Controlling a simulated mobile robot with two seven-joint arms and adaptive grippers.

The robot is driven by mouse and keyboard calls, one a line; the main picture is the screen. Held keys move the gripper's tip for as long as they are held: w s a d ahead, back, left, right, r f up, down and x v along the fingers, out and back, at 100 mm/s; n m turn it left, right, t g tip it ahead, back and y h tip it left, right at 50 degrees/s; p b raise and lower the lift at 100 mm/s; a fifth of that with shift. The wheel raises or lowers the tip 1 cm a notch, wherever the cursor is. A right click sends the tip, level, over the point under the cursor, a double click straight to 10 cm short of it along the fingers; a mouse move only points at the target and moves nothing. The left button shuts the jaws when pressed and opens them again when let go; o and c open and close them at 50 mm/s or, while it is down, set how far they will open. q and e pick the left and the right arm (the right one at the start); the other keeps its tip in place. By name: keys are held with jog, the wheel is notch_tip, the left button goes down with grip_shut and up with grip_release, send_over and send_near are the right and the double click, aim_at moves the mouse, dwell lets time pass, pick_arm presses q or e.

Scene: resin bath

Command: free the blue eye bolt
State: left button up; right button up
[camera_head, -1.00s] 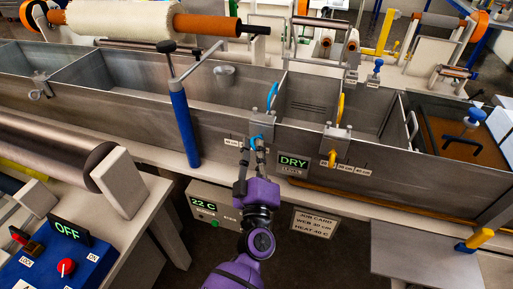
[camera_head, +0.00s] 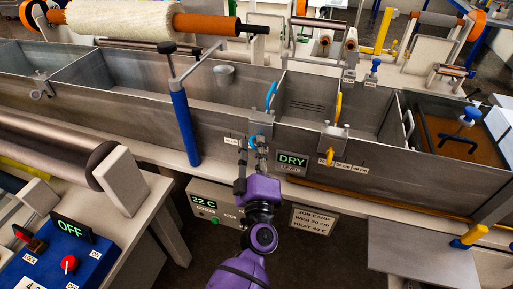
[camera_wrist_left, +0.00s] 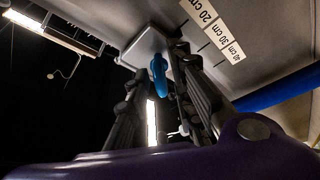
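The blue eye bolt (camera_head: 254,142) sits at the clamp bracket on the front wall of the metal trough (camera_head: 225,125). In the left wrist view the blue eye bolt (camera_wrist_left: 158,75) hangs under a pale clamp block (camera_wrist_left: 150,45). My left gripper (camera_head: 252,152) is just in front of and below it, pointing up at the wall. Its two dark fingers (camera_wrist_left: 158,85) stand apart, one on each side of the bolt, and I see no clear contact. A blue lever (camera_head: 271,96) rises above the same clamp. My right gripper is not in view.
A second clamp with a yellow eye bolt (camera_head: 330,156) and yellow lever (camera_head: 339,106) is to the right. A DRY display (camera_head: 292,160) hangs between them on the wall. A blue post (camera_head: 185,125) stands close on the left. A 22 C box (camera_head: 214,206) is below.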

pick_arm(q)
jog(key=v, duration=1.2)
dwell(0.5)
jog(key=s+a+f+m+g+h+p, duration=0.1)
jog(key=s+a+f+m+g+h, duration=0.1)
jog(key=s+f+m+g, duration=0.4)
jog(key=s+a+f+m+g+h, duration=0.1)
jog(key=a+f+m+h, duration=0.2)
jog(key=f, duration=0.5)
jog(key=s+a+f+m+g+y, duration=0.1)
jog(key=s+a+f+g+y, duration=0.1)
jog(key=s+a+f, duration=0.3)
jog(key=s+a+f+m+g+y+p, duration=0.1)
jog(key=s+a+f, duration=0.4)
jog(key=s+a, duration=0.5)
jog(key=s+g+y, duration=0.1)
jog(key=s+g, duration=0.1)
jog(key=s, duration=0.2)
jog(key=shift+a+f+m, duration=0.25)
jog(key=shift+f+m, duration=0.05)
jog(key=shift+m, duration=0.1)
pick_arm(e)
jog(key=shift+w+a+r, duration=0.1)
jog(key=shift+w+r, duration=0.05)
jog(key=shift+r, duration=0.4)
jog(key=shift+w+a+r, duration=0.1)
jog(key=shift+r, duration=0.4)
